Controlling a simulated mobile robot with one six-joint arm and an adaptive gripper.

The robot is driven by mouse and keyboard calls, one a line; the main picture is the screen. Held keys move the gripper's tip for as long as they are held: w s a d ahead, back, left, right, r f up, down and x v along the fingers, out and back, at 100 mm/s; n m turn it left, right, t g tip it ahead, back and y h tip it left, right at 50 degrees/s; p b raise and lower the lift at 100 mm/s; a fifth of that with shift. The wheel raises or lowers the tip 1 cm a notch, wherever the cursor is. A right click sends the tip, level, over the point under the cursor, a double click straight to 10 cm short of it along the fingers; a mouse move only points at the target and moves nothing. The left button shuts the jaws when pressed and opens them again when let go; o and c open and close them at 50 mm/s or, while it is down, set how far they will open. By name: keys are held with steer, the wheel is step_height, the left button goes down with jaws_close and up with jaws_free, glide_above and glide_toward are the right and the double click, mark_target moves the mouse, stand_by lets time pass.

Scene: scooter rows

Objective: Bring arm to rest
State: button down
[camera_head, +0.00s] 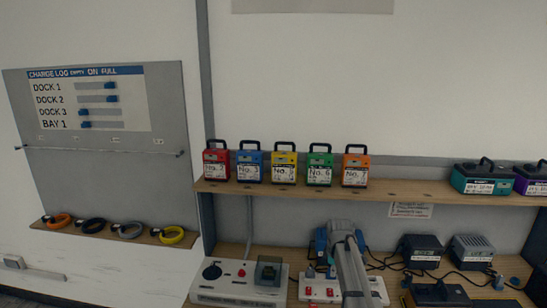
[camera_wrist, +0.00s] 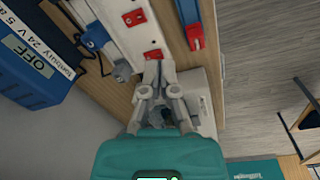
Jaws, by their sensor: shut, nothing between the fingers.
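My gripper (camera_wrist: 157,72) shows in the wrist view with its two grey fingers together and nothing between them. The fingertips are near a white panel (camera_wrist: 112,22) with red switches; I cannot tell whether they touch it. In the head view my grey arm (camera_head: 352,272) reaches over the workbench, in front of a white switch panel (camera_head: 318,291). The gripper's fingers cannot be made out in the head view.
Several numbered battery packs (camera_head: 283,167) stand on the shelf (camera_head: 410,189). A white tester box (camera_head: 238,287) is left of my arm; dark chargers (camera_head: 422,251) and cables are right of it.

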steer(key=s+a+m, duration=0.2)
steer(key=s+m, duration=0.4)
steer(key=s, duration=0.5)
steer(key=s+a+m, duration=0.2)
steer(key=s+m, duration=0.5)
steer(key=s, duration=0.4)
steer(key=shift+s+a+g, duration=0.15)
steer(key=shift+a+g, duration=0.05)
steer(key=shift+g, duration=0.1)
steer(key=shift+s, duration=0.1)
